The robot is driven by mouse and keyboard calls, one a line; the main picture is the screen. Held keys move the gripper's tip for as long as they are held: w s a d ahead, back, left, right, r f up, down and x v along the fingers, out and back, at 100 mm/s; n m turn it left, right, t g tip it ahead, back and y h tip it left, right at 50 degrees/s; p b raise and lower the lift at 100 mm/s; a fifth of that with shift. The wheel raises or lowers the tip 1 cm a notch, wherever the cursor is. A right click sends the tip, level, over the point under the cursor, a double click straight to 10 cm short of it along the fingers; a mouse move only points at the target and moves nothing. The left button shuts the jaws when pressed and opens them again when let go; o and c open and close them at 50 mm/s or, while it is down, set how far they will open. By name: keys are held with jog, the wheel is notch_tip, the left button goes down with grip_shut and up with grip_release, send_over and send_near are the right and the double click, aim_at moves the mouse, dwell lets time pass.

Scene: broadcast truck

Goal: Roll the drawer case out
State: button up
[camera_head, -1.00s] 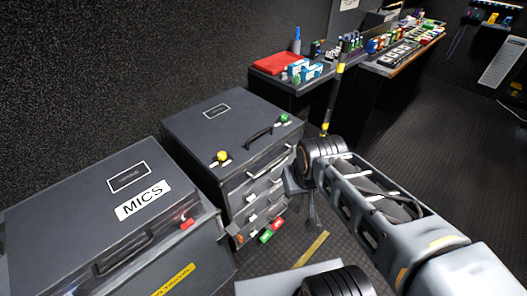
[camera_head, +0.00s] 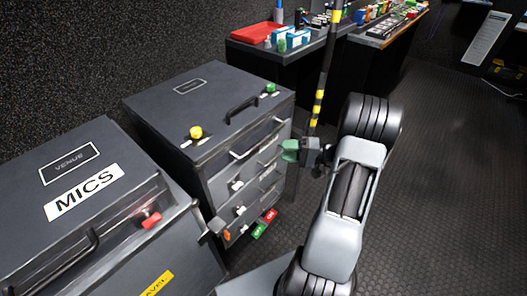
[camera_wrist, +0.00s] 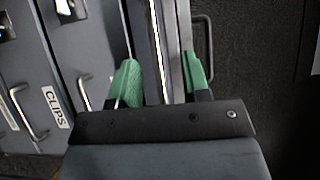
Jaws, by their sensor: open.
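The drawer case (camera_head: 187,111) is a dark grey box with a black top handle (camera_head: 240,108), a yellow knob (camera_head: 196,132) and a green knob (camera_head: 271,88) on top. Its front has several drawers with silver pulls. My gripper (camera_head: 289,151) is beside the front's right edge, near the upper drawers. In the wrist view, the gripper (camera_wrist: 163,80) has its green fingers apart, with a light vertical metal edge (camera_wrist: 160,45) between or beyond them. I cannot tell whether they touch it. A drawer labelled CLIPS (camera_wrist: 56,107) is at left.
A MICS case (camera_head: 60,160) with a red latch stands at left, close to the drawer case. Green and red tags (camera_head: 264,223) hang low at the front. A yellow-black pole (camera_head: 322,75) and a loaded counter (camera_head: 380,30) are behind. Open floor (camera_head: 450,180) lies at right.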

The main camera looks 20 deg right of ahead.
aim_at(264, 138)
jog(key=d+f+m+t+b, duration=0.1)
jog(key=d+f+t, duration=0.3)
jog(key=d, duration=0.1)
jog(key=shift+h, duration=0.5)
jog(key=x, duration=1.3)
jog(key=shift+w+a+r, duration=0.15)
jog(key=shift+w+r, duration=0.1)
jog(key=shift+r, duration=0.1)
grip_shut()
